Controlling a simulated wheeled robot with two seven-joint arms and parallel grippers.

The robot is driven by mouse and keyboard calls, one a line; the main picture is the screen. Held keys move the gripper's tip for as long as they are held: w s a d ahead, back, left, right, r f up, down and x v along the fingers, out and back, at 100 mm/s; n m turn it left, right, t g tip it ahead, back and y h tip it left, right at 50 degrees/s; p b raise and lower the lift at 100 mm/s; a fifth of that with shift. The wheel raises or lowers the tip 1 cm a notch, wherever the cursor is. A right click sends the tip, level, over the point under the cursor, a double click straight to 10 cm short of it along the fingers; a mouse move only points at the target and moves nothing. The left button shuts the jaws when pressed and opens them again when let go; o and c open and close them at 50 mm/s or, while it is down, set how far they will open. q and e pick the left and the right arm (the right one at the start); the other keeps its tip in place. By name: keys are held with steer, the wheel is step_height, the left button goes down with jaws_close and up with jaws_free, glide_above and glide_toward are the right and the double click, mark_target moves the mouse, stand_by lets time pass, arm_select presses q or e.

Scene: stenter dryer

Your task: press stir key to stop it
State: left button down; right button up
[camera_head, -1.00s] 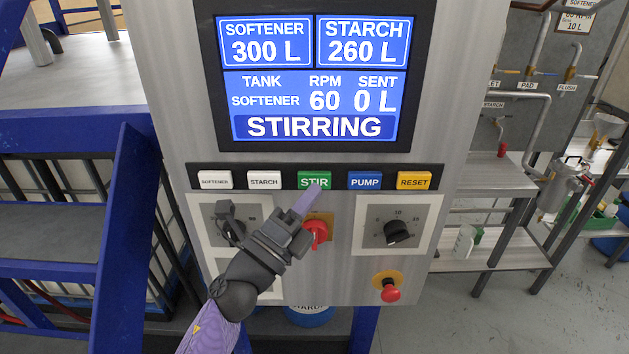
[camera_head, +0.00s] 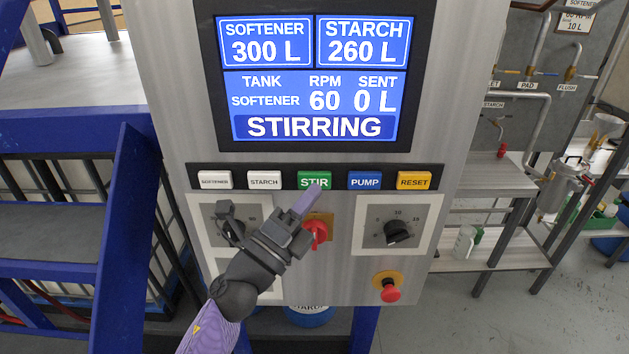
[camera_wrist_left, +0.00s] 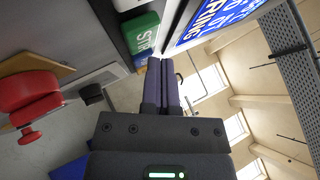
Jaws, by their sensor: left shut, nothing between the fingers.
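The green STIR key (camera_head: 314,180) sits in the middle of the key row on the control panel. It also shows in the left wrist view (camera_wrist_left: 142,32), at the upper left of the fingers. The screen (camera_head: 312,90) reads STIRRING, tank SOFTENER, RPM 60, SENT 0 L. My left gripper (camera_head: 307,198) is shut and empty, its purple fingertips just below the STIR key and pointing at it. In the left wrist view the shut fingers (camera_wrist_left: 163,70) lie beside the key. I cannot tell whether they touch it. My right gripper is out of view.
The SOFTENER key (camera_head: 215,180), STARCH key (camera_head: 264,180), blue PUMP key (camera_head: 365,180) and yellow RESET key (camera_head: 413,180) flank it. A red rotary switch (camera_head: 316,234) is just below the fingers. A dial (camera_head: 397,232) and red emergency button (camera_head: 390,291) are lower right.

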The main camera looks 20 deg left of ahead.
arm_select(q)
steer(key=shift+w+a, duration=0.15)
steer(key=shift+w, duration=0.25)
steer(key=shift+w+a+b, duration=0.1)
steer(key=shift+w+b, duration=0.2)
steer(key=shift+w, duration=0.15)
stand_by(1.1)
steer(key=shift+s, duration=0.1)
steer(key=shift+s+d+p, duration=0.2)
steer(key=shift+s+p, duration=0.1)
steer(key=shift+s, duration=0.45)
steer(key=s, duration=0.2)
steer(key=s+d+p, duration=0.1)
steer(key=s, duration=0.1)
steer(key=shift+s+d, duration=0.2)
steer(key=shift+s, duration=0.2)
